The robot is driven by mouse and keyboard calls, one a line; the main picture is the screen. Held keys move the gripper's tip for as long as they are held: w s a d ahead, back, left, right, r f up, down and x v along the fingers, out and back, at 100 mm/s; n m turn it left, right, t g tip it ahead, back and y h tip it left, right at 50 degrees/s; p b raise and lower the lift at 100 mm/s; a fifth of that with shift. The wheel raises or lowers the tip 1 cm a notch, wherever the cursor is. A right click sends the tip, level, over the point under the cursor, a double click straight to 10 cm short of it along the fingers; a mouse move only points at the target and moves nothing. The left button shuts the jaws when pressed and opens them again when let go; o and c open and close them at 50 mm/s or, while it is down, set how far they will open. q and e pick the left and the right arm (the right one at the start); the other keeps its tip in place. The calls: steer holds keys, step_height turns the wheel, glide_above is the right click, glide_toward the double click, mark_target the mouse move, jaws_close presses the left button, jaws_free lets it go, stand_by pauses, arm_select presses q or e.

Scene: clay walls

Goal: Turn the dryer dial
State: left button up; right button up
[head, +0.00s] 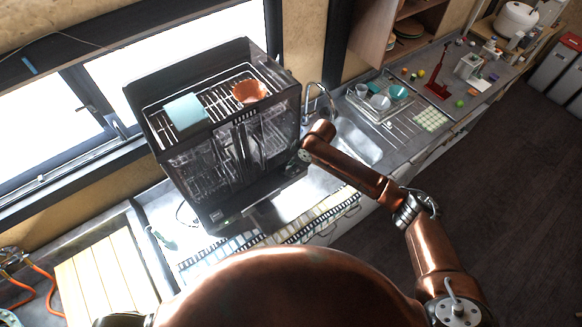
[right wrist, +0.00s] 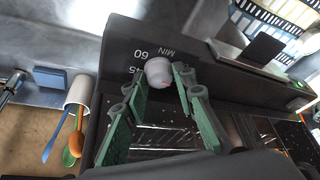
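The dryer (head: 225,140) is a dark cabinet with clear doors, standing on the counter by the window. Its dial (right wrist: 160,72) is a pale grey round knob with a small red mark, on a dark panel printed with 45, 60 and MIN. My right gripper (right wrist: 161,76) has green fingers, one on each side of the dial, with the tips close against its sides. It looks shut on the dial. In the head view my copper right arm reaches the dryer's right side; the dial is hidden there. My left gripper is not in view.
A teal box (head: 186,111) and an orange bowl (head: 249,92) sit on the dryer's top rack. A sink (head: 357,146) with a tap (head: 318,92) lies to its right. In the right wrist view, a white cup (right wrist: 78,92) with colored utensils lies near the panel.

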steer(key=c, duration=0.4)
steer(key=shift+c, duration=0.2)
stand_by(0.9)
steer(key=o, duration=0.9)
steer(key=shift+c, duration=0.2)
steer(key=v, duration=1.2)
steer(key=shift+s, duration=0.1)
